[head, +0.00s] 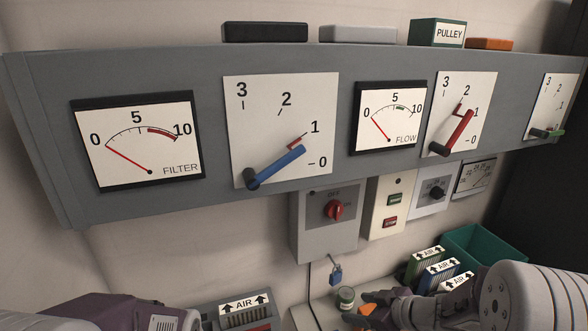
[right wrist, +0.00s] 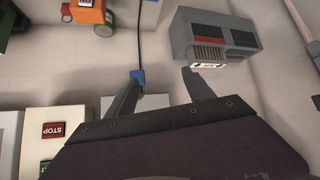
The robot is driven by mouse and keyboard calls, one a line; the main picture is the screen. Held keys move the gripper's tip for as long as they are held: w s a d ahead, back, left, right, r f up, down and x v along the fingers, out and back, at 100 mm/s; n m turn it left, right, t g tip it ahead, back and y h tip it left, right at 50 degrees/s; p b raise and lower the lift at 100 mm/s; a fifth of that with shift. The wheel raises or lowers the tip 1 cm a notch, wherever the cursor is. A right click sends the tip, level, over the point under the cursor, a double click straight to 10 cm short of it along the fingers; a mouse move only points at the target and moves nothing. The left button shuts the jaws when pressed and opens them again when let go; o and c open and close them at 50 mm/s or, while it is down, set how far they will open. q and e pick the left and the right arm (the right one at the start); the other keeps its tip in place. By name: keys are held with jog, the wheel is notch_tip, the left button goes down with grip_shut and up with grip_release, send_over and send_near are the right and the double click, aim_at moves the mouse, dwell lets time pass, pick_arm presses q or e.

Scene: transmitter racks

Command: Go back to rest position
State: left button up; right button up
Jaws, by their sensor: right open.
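My right gripper (head: 378,300) is low in the head view, below the panel and near the bench items. In the right wrist view its two fingers (right wrist: 163,74) are spread apart with nothing between them. A blue padlock (right wrist: 138,76) shows by the left fingertip there; I cannot tell whether they touch. Part of my left arm shows at the bottom left of the head view, but its fingers are out of frame.
A grey panel (head: 215,135) with gauges and levers spans the view. Below it hang a red-knob switch box (head: 312,245) and the padlock (head: 336,274). AIR-labelled filters (head: 426,262) and a green bin (head: 480,242) stand near my right arm.

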jog(key=s+f+m+g+h+b, duration=0.2)
jog(key=s+f+m+g+h, duration=0.1)
jog(key=s, duration=0.5)
jog(key=s+d+f+m+g+h+b, duration=0.1)
jog(key=s+f+m+g+h+b, duration=0.1)
jog(key=s+f+m, duration=0.4)
jog(key=shift+s+d+f+g+h+b, duration=0.35)
jog(key=shift+s+f+g, duration=0.25)
jog(key=shift+s+f, duration=0.35)
jog(key=shift+w+a, duration=0.1)
